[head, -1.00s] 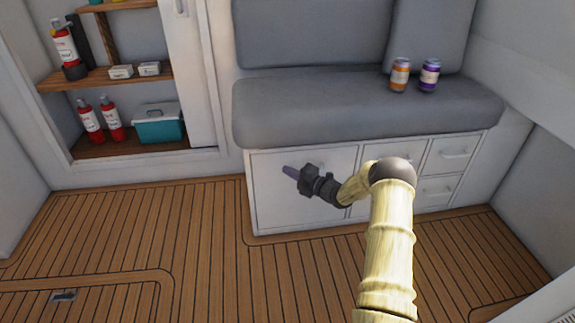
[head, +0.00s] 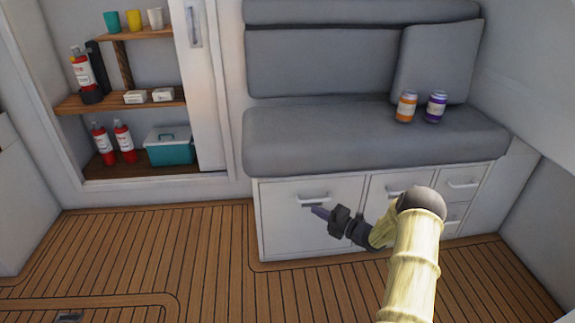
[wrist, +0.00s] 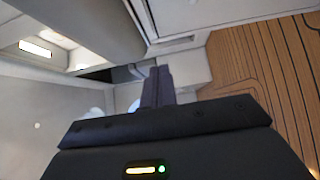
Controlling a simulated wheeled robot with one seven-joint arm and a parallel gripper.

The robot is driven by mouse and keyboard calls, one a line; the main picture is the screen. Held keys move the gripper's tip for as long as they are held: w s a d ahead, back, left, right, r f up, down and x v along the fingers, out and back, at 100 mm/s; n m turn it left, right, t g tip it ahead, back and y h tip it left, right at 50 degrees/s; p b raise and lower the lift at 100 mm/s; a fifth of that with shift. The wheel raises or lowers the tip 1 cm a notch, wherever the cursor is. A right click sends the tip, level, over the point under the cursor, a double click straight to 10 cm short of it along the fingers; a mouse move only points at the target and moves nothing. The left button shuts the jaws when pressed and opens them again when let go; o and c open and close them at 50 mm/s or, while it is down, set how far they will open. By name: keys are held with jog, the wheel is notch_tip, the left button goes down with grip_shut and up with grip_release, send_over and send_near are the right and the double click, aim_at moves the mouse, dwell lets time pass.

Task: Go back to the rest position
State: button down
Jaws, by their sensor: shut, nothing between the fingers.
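My gripper (head: 319,212) is in front of the white drawers under the grey bench in the head view, pointing left. Its fingers are together with nothing between them. In the wrist view its two dark fingers (wrist: 158,86) lie side by side, closed and empty. My arm reaches in from the lower right of the head view and hides part of the drawer fronts.
An orange can (head: 406,106) and a purple can (head: 435,107) stand on the bench seat (head: 320,140). An open cabinet at left holds red extinguishers (head: 103,143), cups (head: 133,20) and a teal cooler (head: 169,148). The wooden floor (head: 180,245) is clear.

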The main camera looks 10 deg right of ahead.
jog(key=s+a+r+m+g+h+p, duration=0.2)
jog(key=a+r+m+h, duration=0.1)
jog(key=r+m+h, duration=0.3)
jog(key=s+a+r+m+g+h+p, duration=0.1)
jog(key=s+a+r+m+g+h, duration=0.2)
jog(key=r+m, duration=0.4)
jog(key=s+a+r+m+g+h+p, duration=0.15)
jog(key=s+m, duration=0.25)
jog(key=s, duration=0.5)
jog(key=s+a+r+m+g, duration=0.3)
jog(key=s+m, duration=0.2)
jog(key=s, duration=0.5)
jog(key=s+a+r+m+g+h+p, duration=0.1)
jog(key=s+a+r+m+g, duration=0.2)
jog(key=s, duration=0.6)
notch_tip(320, 180, up, 37)
jog(key=t+p, duration=0.1)
jog(key=p, duration=3.7)
jog(key=shift+w+d+m, duration=0.2)
jog(key=shift+d+m, duration=0.05)
jog(key=shift+m, duration=0.15)
jog(key=shift+w, duration=0.1)
